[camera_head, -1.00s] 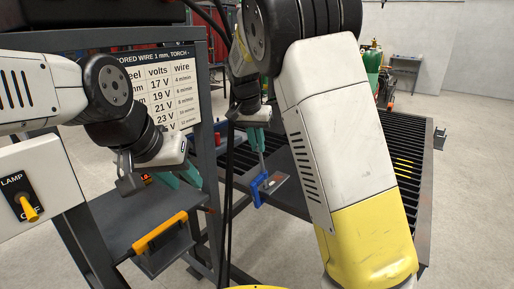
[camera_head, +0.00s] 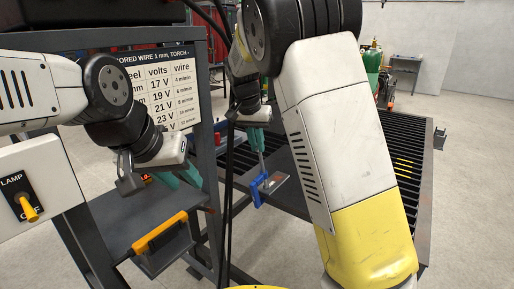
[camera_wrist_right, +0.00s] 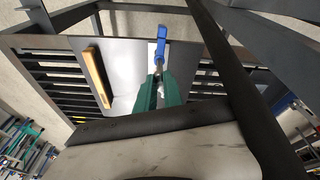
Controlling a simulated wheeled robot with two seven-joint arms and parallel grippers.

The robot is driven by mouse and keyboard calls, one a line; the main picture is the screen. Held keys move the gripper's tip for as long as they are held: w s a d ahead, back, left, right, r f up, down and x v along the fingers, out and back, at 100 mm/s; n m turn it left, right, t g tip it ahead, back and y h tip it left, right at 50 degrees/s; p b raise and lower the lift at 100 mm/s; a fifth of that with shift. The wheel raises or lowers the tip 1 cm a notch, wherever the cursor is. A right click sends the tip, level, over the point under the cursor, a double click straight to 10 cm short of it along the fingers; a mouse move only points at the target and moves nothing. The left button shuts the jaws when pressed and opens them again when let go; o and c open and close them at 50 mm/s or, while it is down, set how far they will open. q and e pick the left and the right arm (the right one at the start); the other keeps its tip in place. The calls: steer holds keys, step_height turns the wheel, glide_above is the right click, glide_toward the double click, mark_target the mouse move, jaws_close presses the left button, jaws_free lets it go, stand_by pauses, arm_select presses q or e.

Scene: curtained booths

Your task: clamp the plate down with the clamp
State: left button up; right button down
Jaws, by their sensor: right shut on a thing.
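My right gripper (camera_head: 256,138) has its green fingers shut on the clamp, which hangs below them at the near edge of the slatted bench. I cannot tell whether the clamp touches the plate. My left gripper (camera_head: 184,178) is open and empty above a dark shelf.
The slatted bench (camera_head: 405,185) lies behind my right arm. A yellow-handled tool (camera_head: 158,232) is on the left shelf (camera_head: 115,215). A light brown bar (camera_wrist_right: 97,75) lies left of the clamp. Rack posts and hanging cables stand close to the right gripper.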

steer(key=shift+a, duration=0.15)
stand_by(0.3)
steer(key=m, duration=0.4)
steer(key=shift+w, duration=0.1)
steer(key=m, duration=0.5)
steer(key=shift+w+r, duration=0.1)
steer(key=shift+w, duration=0.15)
steer(key=shift+w+m, duration=0.15)
steer(key=shift+m, duration=1.35)
steer(key=shift+r+m, duration=0.1)
steer(key=shift+m, duration=0.7)
steer(key=m, duration=0.5)
steer(key=shift+w+d, duration=0.15)
steer(key=shift+d, duration=0.15)
steer(key=m, duration=0.5)
steer(key=shift+w+d+r, duration=0.1)
steer(key=shift+d, duration=0.05)
